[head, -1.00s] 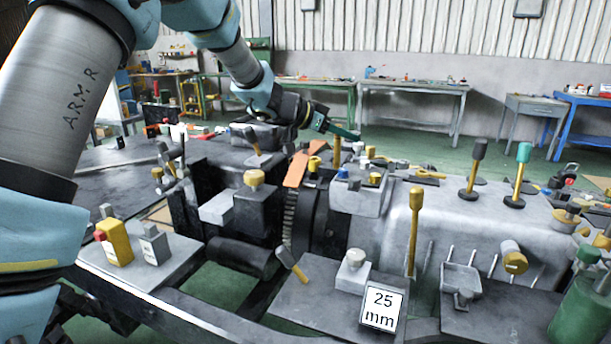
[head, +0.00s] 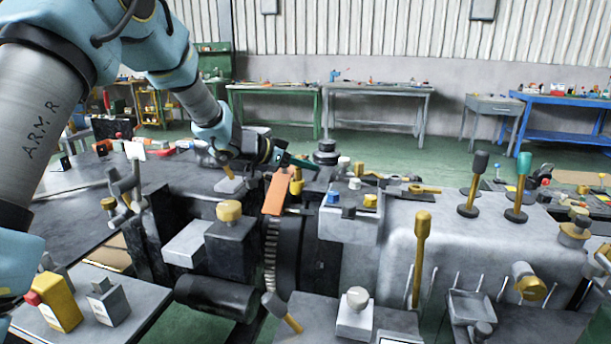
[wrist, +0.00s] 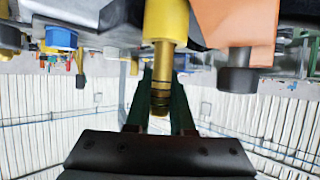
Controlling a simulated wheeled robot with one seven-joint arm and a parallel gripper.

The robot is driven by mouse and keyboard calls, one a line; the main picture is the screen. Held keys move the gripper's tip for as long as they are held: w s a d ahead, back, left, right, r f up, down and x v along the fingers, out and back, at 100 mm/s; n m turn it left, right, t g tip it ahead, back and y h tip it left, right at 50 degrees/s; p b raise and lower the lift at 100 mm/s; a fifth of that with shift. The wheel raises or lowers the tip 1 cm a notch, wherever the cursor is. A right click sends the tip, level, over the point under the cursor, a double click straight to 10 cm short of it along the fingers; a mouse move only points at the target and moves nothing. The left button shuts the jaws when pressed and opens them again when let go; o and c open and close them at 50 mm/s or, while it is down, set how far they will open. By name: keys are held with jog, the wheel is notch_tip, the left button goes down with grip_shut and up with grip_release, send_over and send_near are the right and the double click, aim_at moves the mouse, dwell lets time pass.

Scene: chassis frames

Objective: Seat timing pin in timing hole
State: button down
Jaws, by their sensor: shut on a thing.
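My gripper (head: 300,162) is above the middle of the machine, its dark green fingers beside the top of an orange plate (head: 274,194). In the wrist view my gripper (wrist: 160,105) is shut on a narrow brass-coloured timing pin (wrist: 161,72). The pin lines up with a wider yellow cylinder (wrist: 166,20). I cannot tell whether that cylinder is part of the pin or a separate piece around it. In the head view a yellow piece (head: 296,186) stands just below the fingertips, right of the orange plate. The timing hole cannot be made out.
A block with a blue knob (head: 333,198) and a yellow knob stands close on the right. The toothed wheel (head: 270,245) lies below the orange plate. A tall yellow-handled tool (head: 421,250) stands further right. A dark cylinder (wrist: 238,75) is near the fingers.

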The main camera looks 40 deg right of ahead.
jog(key=shift+f, duration=1.3)
jog(key=shift+f, duration=0.15)
jog(key=c, duration=0.8)
grip_release()
jog(key=shift+w+a+r, duration=0.1)
jog(key=shift+a+r, duration=0.15)
jog(key=shift+r, duration=0.05)
jog(key=b+v, duration=0.1)
jog(key=v, duration=1)
jog(key=shift+a, duration=0.2)
